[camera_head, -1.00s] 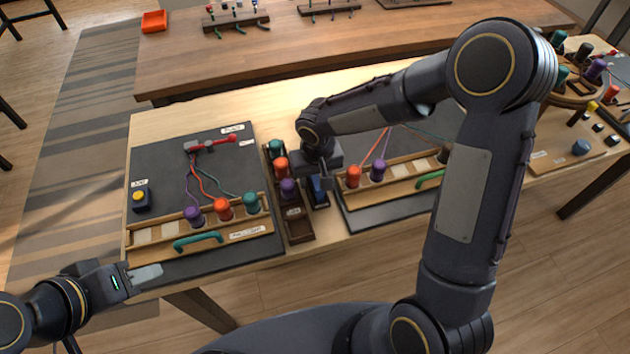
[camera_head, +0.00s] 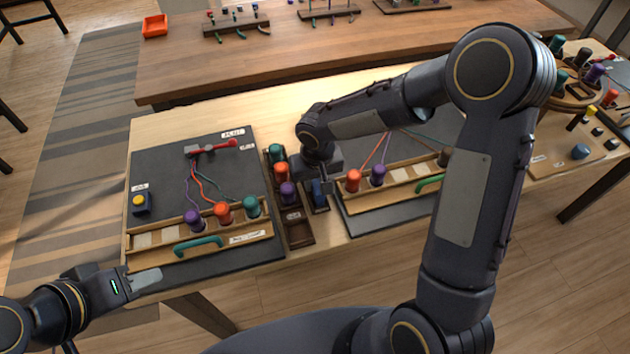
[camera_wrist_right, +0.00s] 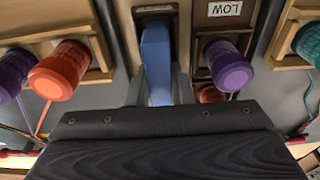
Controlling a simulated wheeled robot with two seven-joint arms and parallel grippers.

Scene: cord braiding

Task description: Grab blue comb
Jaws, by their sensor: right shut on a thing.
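The blue comb (camera_wrist_right: 156,55) stands upright in a narrow dark holder; in the right wrist view it lies between my two finger tips. In the head view the comb (camera_head: 318,190) shows as a small blue patch under my right gripper (camera_head: 322,182). My right gripper (camera_wrist_right: 157,88) is shut on the comb, with a finger at each side of it. The comb's lower end is hidden in the holder. My left gripper (camera_head: 140,280) is at the lower left, apart from the comb, by the table's front edge; its fingers are not clear.
A dark rack with purple (camera_head: 289,193), orange and green spools stands just left of the comb. A board with spools (camera_head: 353,180) lies close on the right. Another board with a green handle (camera_head: 198,245) lies to the left. A red-handled tool (camera_head: 212,146) lies behind it.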

